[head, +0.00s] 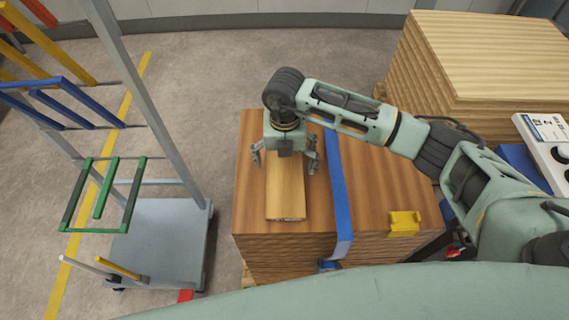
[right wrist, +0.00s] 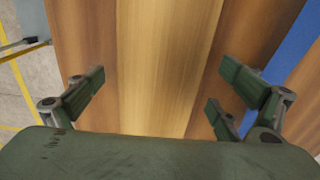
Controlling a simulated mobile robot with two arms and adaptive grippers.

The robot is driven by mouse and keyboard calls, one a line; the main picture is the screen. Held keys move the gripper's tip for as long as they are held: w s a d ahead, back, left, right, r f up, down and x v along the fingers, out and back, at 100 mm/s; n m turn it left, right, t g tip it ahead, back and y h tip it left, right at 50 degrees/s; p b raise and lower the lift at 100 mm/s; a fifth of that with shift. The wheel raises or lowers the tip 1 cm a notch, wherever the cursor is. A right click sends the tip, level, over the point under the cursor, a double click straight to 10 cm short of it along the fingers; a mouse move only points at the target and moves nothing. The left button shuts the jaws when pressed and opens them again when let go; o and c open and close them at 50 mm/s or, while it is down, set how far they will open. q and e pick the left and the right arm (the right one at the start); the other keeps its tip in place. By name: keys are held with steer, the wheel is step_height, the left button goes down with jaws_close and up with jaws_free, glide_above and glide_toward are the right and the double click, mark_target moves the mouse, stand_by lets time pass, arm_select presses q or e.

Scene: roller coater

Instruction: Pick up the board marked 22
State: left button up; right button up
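A light wooden board (head: 285,200) lies flat on top of a darker brown stack of boards (head: 385,190), left of a blue strap. A small dark mark shows on its near end, too small to read as 22. My right gripper (head: 285,163) is above the board, its fingers spread to either side of it. In the right wrist view, the light board (right wrist: 165,50) runs between the open fingers (right wrist: 165,90), with gaps on both sides. Nothing is held. My left gripper is not in view.
The blue strap (head: 338,190) crosses the stack; a yellow bracket (head: 404,222) sits near its front right edge. A grey cart (head: 165,245) with coloured racks stands left. Another wood stack (head: 490,60) is at back right, near a control panel (head: 550,140).

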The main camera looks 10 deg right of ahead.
steer(key=c, duration=1.3)
steer(key=shift+c, duration=0.4)
steer(key=shift+r, duration=0.15)
